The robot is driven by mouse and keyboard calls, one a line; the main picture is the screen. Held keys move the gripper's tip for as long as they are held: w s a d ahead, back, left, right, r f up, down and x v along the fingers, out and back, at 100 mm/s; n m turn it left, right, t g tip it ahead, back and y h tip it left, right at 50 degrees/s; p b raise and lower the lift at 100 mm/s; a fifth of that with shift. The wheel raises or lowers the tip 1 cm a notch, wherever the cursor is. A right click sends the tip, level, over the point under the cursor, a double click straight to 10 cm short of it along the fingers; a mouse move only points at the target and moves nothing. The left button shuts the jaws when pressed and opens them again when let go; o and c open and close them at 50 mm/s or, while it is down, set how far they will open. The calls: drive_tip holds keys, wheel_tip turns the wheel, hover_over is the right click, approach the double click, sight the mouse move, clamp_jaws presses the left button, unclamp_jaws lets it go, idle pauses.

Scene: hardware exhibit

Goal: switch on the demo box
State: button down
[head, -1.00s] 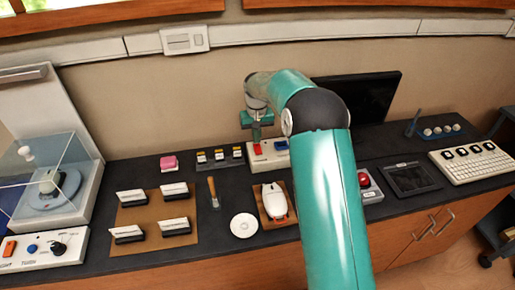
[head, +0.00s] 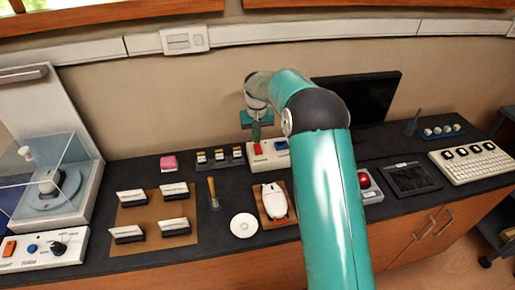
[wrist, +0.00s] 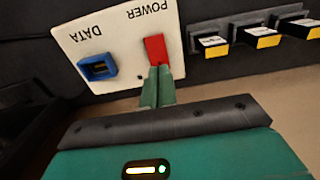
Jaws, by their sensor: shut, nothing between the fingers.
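A white box (head: 262,163) stands at the back of the counter, with a red switch (head: 257,149) on its left part. In the wrist view its panel (wrist: 120,35) reads POWER above the red switch (wrist: 155,49) and DATA above a blue port (wrist: 97,67). My gripper (head: 256,138) is shut and empty, pointing down just over the red switch. In the wrist view its closed fingertips (wrist: 158,72) are at the edge of the red switch; I cannot tell whether they touch it. The switch's tilt is not clear.
Several small black blocks with yellow labels (head: 219,156) stand left of the box. A dark monitor (head: 362,96) is behind on the right. A white mouse (head: 273,201) lies in front. A panel with an orange switch (head: 9,248) is at far left.

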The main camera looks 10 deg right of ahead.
sight(257, 145)
drive_tip(key=shift+f, duration=0.95)
idle(0.6)
drive_tip(key=shift+r, duration=3.55)
drive_tip(key=shift+r, duration=0.1)
drive_tip(key=s+r+t, duration=0.3)
drive_tip(key=s+r, duration=1.3)
drive_tip(key=s, duration=0.1)
drive_tip(key=s+f+t, duration=0.1)
drive_tip(key=s+t, duration=0.1)
drive_tip(key=s, duration=2.1)
drive_tip(key=shift+s+f+t, duration=0.15)
drive_tip(key=shift+f+t, duration=0.05)
drive_tip(key=shift+t, duration=0.1)
